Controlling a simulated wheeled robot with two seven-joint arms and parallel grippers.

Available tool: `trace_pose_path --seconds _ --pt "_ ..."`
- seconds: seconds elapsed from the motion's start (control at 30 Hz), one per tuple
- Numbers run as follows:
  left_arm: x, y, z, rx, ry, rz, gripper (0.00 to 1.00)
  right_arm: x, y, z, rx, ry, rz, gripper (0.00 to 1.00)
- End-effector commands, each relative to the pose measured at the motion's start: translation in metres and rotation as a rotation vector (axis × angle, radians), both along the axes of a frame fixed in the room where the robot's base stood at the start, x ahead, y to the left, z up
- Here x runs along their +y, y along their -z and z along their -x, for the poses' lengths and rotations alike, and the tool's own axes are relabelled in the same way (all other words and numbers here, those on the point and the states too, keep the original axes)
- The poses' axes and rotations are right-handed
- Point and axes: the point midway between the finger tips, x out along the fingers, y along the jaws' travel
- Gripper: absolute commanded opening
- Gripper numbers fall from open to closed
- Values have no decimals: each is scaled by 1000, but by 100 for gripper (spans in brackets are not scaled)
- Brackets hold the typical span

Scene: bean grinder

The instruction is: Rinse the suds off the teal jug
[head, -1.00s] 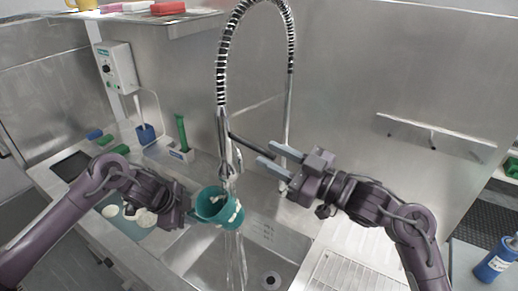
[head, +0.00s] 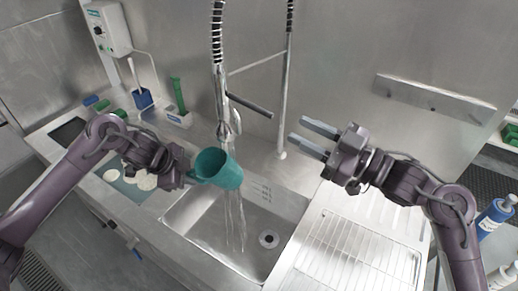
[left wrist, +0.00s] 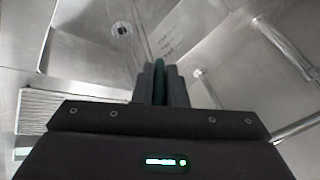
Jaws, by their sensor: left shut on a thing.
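The teal jug (head: 222,171) is held tilted over the sink under the spray tap (head: 226,120). Water (head: 236,222) runs down into the sink (head: 205,235). No white suds show on the side of the jug facing the head camera; its far side is hidden. My left gripper (head: 190,174) is shut on the jug, and a thin teal edge shows between its fingers in the left wrist view (left wrist: 159,80). My right gripper (head: 312,138) is open and empty, to the right of the tap.
A wire draining rack (head: 350,255) lies right of the sink. White plates (head: 145,181) rest on the left counter. A green brush (head: 178,95) and a blue holder (head: 143,98) stand at the back left. A blue bottle (head: 497,214) is at far right.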

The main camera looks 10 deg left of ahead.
Motion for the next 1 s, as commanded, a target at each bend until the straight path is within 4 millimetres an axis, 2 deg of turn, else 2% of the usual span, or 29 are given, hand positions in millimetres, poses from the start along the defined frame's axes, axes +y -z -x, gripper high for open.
trace_pose_path --seconds 0.37,0.57,0.6,0.63,1.0 --pt "0 0 0 -1 0 1 0 0 0 0 0 0 0 32" --pt "0 0 0 -1 0 1 0 2 3 1 -69 13 18 6" --pt "0 0 0 -1 0 1 0 2 4 1 -111 22 28 1" --pt "0 0 0 -1 0 1 0 3 6 2 -150 29 37 0" --pt "0 0 0 -1 0 1 0 14 29 13 -852 206 233 0"
